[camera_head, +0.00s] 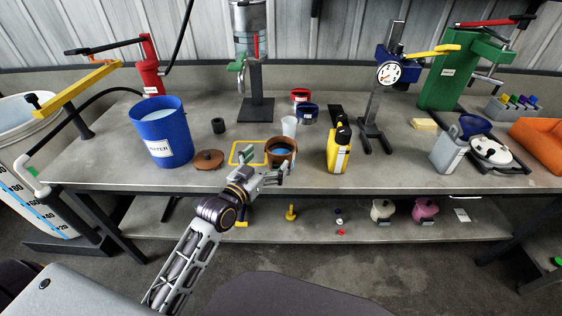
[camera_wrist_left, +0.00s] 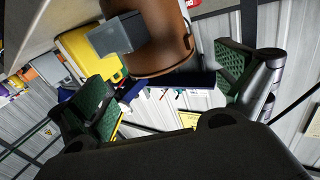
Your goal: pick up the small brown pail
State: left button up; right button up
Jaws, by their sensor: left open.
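The small brown pail (camera_head: 281,158) stands upright on the grey workbench, with something blue inside it. My left gripper (camera_head: 265,167) is open just in front of it, its fingers spread near the pail's front side. In the left wrist view the brown pail (camera_wrist_left: 165,40) fills the top middle, beyond the gap between the two green-padded fingers (camera_wrist_left: 166,88). I see nothing between the pads, and the pail looks apart from them. A grey block-like piece overlaps the pail's side there. The pail's lower front is partly hidden by the gripper in the head view. My right gripper is not in view.
A brown lid (camera_head: 208,160) and a blue water bucket (camera_head: 162,135) stand left of the pail. A white cup (camera_head: 289,126) is just behind it, a yellow jug (camera_head: 338,152) to its right. The bench front right of the jug is clear.

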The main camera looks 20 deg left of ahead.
aim_at(273, 154)
pick_arm(q)
jog(key=shift+x, duration=0.8)
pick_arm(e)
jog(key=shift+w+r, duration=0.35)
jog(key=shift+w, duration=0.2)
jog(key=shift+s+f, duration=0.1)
pick_arm(q)
jog(key=shift+w+d, duration=0.1)
jog(key=shift+w, duration=0.05)
jog(key=shift+w+d, duration=0.1)
jog(key=shift+w, duration=0.4)
jog(key=shift+x, duration=1)
jog(key=shift+w+d+b, duration=0.1)
jog(key=shift+w+b, duration=0.2)
jog(key=shift+w, duration=0.2)
jog(key=shift+w+d, duration=0.1)
jog(key=shift+w, duration=0.25)
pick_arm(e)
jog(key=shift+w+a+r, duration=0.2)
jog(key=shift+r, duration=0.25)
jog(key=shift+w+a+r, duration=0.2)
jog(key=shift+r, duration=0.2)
